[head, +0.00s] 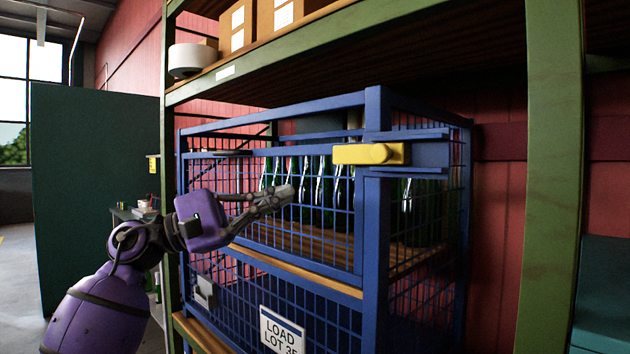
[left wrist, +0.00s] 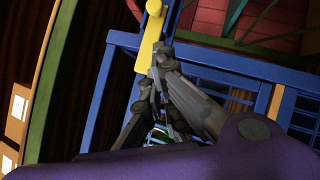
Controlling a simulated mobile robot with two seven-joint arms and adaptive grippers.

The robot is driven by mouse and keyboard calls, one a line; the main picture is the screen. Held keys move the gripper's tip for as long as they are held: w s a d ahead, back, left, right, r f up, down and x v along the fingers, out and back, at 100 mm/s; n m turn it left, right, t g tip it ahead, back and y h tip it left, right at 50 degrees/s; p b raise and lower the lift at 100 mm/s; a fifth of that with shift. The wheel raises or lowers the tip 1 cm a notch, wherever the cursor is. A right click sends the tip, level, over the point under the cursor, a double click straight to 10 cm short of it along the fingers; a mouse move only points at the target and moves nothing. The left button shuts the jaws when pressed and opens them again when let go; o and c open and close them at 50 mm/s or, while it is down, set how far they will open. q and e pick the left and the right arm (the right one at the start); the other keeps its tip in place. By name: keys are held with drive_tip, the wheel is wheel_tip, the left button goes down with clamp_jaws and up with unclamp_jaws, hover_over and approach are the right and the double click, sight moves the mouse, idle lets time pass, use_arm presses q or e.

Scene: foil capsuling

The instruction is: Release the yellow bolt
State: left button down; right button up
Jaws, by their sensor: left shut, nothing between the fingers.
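The yellow bolt (head: 368,154) lies level across the upper right of the blue cage's front, beside the corner post. It has a round knob at its right part. It also shows in the left wrist view (left wrist: 151,38), just beyond the fingertips. My left gripper (head: 284,194) is shut and empty, in front of the cage mesh, below and left of the bolt in the head view. In the left wrist view its fingertips (left wrist: 158,68) overlap the bolt's end in the picture; I cannot tell whether they touch. My right gripper is not in view.
The blue wire cage (head: 375,230) stands on a green-framed shelf (head: 550,180). Several dark green bottles (head: 320,185) stand inside it. A sign (head: 282,331) hangs low on its front. Cardboard boxes (head: 236,27) sit on the shelf above. A dark green panel (head: 90,200) stands at left.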

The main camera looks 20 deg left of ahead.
use_arm(q)
drive_tip(key=p, duration=0.1)
approach(371, 160)
drive_tip(key=w, duration=0.3)
drive_tip(key=d, duration=0.1)
drive_tip(key=d+r+p, duration=0.1)
drive_tip(key=d, duration=0.1)
drive_tip(key=shift+w+d+r, duration=0.1)
drive_tip(key=shift+r, duration=0.05)
drive_tip(key=shift+d+r, duration=0.15)
drive_tip(key=shift+d, duration=0.3)
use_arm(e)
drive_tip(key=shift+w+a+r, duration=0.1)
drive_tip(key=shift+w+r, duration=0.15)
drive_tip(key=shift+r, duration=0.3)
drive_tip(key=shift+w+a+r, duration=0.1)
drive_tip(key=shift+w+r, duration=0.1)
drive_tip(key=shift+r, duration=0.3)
use_arm(q)
drive_tip(key=d, duration=0.2)
drive_tip(key=s+d+p, duration=0.1)
drive_tip(key=d, duration=0.1)
drive_tip(key=s+d+p, duration=0.1)
drive_tip(key=d, duration=0.1)
drive_tip(key=shift+s, duration=0.2)
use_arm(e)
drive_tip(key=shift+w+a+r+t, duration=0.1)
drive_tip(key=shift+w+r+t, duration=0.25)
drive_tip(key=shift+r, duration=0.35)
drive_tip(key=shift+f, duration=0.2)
